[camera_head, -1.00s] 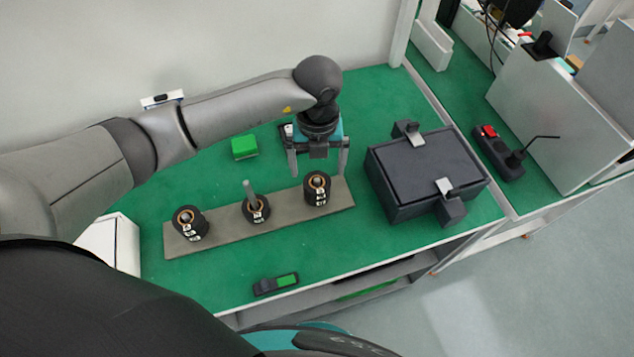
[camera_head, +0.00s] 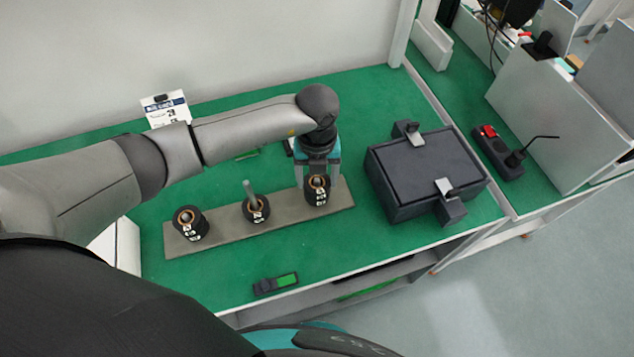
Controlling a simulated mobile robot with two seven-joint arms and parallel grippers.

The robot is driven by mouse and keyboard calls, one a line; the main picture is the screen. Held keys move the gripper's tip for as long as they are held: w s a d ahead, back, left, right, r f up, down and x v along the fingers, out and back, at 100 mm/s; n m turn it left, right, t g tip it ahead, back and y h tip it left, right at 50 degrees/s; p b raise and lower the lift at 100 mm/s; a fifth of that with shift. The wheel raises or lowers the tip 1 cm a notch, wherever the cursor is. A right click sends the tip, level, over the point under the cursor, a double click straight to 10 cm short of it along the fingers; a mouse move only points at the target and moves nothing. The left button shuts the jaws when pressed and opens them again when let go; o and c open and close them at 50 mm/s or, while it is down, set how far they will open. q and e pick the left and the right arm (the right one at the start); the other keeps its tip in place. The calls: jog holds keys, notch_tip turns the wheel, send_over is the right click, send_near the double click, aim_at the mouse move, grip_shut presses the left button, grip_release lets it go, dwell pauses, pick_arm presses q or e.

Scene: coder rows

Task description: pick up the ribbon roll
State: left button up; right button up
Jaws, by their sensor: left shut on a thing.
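Three black ribbon rolls with orange-brown cores stand on a grey-brown board (camera_head: 285,212). The left roll (camera_head: 189,224) is at the board's left end. The middle roll (camera_head: 257,210) has a grey peg standing up through it. The right roll (camera_head: 318,191) is near the board's right end. My left gripper (camera_head: 317,182) points down over the right roll, with its fingers shut on that roll's two sides. The roll still appears at its place on the board; I cannot tell whether it touches it. My right gripper is not in view.
A dark grey box (camera_head: 425,172) with clamps stands right of the board. A small black and green device (camera_head: 275,284) lies near the front edge. A printed card (camera_head: 166,109) stands at the wall.

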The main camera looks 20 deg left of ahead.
pick_arm(q)
jog(key=c, duration=0.7)
jog(key=shift+o, duration=0.2)
jog(key=shift+r, duration=0.15)
